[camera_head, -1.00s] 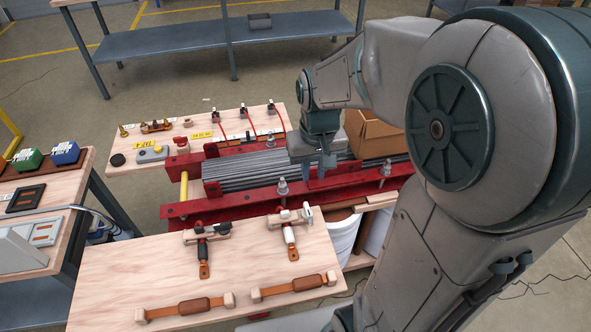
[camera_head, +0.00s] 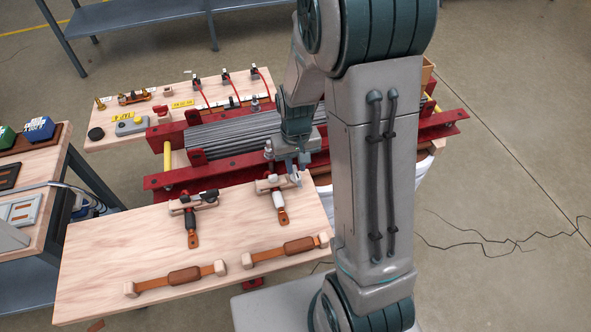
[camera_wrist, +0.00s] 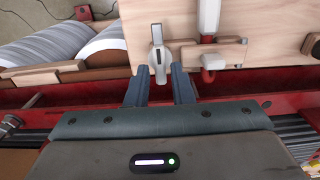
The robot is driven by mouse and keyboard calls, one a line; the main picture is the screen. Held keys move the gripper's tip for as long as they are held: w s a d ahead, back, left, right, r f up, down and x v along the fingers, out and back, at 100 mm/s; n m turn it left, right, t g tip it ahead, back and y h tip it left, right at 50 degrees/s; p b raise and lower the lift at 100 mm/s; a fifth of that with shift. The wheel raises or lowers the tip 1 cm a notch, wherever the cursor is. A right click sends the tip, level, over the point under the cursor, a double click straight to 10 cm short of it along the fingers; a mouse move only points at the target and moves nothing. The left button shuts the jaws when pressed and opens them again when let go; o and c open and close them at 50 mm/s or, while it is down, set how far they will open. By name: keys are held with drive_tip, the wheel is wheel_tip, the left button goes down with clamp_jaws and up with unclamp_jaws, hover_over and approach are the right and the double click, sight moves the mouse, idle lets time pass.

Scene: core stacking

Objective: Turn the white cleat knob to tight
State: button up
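The white cleat knob (camera_head: 295,178) is at the right end of the right-hand wooden cleat, near the wooden board's far edge. In the wrist view the knob (camera_wrist: 157,48) is a pale, narrow lever with its long end pointing up the picture. A white-handled strap piece (camera_head: 278,200) hangs from the same cleat; it also shows in the wrist view (camera_wrist: 208,16). My gripper (camera_head: 298,162) is just behind the knob, pointing down. In the wrist view my gripper (camera_wrist: 160,82) is open, with one finger on each side of the knob's near end. Whether either finger touches it is unclear.
A second cleat with a black knob (camera_head: 210,195) sits to the left on the board (camera_head: 110,245). Two brown leather-strap handles (camera_head: 185,276) lie nearer the front edge. A red metal frame (camera_head: 165,181) holding grey rods lies just behind the board.

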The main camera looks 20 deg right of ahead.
drive_tip(key=shift+f, duration=1.15)
clamp_jaws()
